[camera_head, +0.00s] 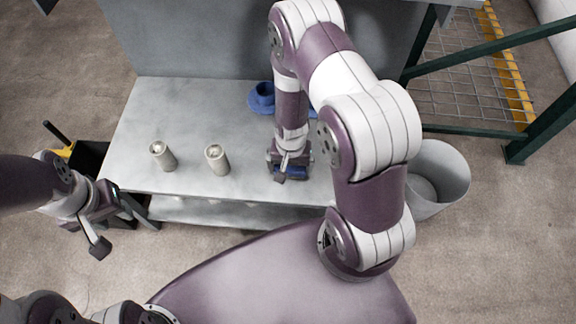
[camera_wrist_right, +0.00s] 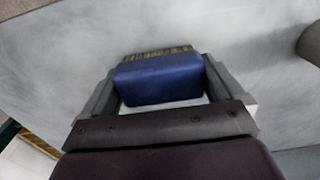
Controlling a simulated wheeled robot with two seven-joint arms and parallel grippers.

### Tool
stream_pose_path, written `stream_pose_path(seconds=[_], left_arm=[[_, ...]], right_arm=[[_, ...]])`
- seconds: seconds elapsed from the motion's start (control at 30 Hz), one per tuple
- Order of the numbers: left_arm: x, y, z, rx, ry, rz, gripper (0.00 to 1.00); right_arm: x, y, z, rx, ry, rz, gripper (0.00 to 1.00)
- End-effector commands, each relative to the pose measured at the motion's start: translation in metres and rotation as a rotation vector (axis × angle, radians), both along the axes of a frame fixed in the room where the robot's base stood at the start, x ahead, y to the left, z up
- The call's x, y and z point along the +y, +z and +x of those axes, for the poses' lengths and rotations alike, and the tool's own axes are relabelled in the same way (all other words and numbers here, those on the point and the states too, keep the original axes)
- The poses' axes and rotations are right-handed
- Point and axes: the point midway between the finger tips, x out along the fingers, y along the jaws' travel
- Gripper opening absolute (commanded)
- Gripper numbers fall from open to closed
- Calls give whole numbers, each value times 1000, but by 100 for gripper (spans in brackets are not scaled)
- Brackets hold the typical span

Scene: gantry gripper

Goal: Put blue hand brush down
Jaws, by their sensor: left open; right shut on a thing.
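The blue hand brush (camera_wrist_right: 158,80) is between the two fingers of my right gripper (camera_wrist_right: 160,88) in the right wrist view, with its bristles at the far side. In the head view the blue brush (camera_head: 291,171) shows under my right gripper (camera_head: 290,167), over the front part of the grey table (camera_head: 225,97). My right gripper is shut on it. I cannot tell whether the brush touches the table top. My left gripper (camera_head: 128,229) is open and empty, left of the table and in front of its left corner.
A grey bin (camera_head: 438,172) is right of the table. A green railing (camera_head: 490,42) is at the right. The table's left back is clear.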

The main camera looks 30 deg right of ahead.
Motion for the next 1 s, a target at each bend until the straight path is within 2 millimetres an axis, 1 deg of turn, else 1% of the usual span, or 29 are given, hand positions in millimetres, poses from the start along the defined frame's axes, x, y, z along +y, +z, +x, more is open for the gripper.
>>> stream_pose_path(seconds=[0.03,0.07,0.1,0.23,0.37,0.4,0.63,0.67,0.77,0.9,1.0], left_arm=[[0,-7,0,0,0,0,43],[0,-5,0,0,0,0,43],[0,-2,0,-1,0,0,43],[0,-2,1,-1,0,0,43],[0,-5,1,-1,0,0,43],[0,-5,0,-1,0,0,43],[0,-3,0,-1,0,0,43],[0,-1,0,-1,0,0,43],[0,10,0,-1,0,0,43],[0,29,0,-1,0,0,43],[0,39,0,-1,0,0,43]], right_arm=[[0,-6,0,-2,0,0,61],[0,-4,0,-2,0,0,62],[0,-2,0,-2,0,0,57],[0,-2,0,-1,0,0,56],[0,-7,0,-1,0,0,56],[0,-6,0,-1,0,0,100],[0,-4,0,-1,0,0,100],[0,-1,0,-2,0,0,100],[0,18,1,-4,1,0,100],[0,58,1,-6,0,0,100],[0,83,0,-4,0,0,100]])
